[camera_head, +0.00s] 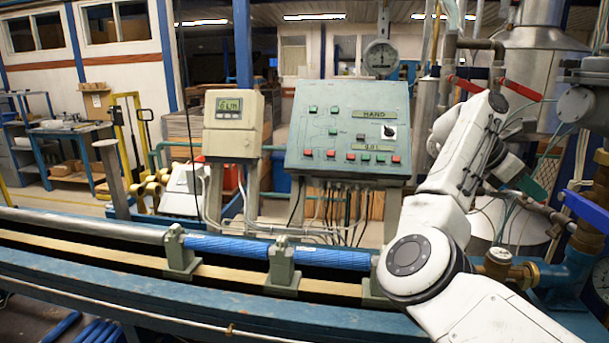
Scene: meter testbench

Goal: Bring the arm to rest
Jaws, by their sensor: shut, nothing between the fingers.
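My white arm (440,219) rises from the bottom right corner, bends at a round grey joint and reaches up in front of the pipework. Its upper part ends near the red valve handles at the right. I cannot make out my gripper's fingers in this view. No held object shows.
A blue pipe (228,246) lies along the bench in clamps. Pipes and a blue valve handle (583,207) crowd the right side, close to my arm.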

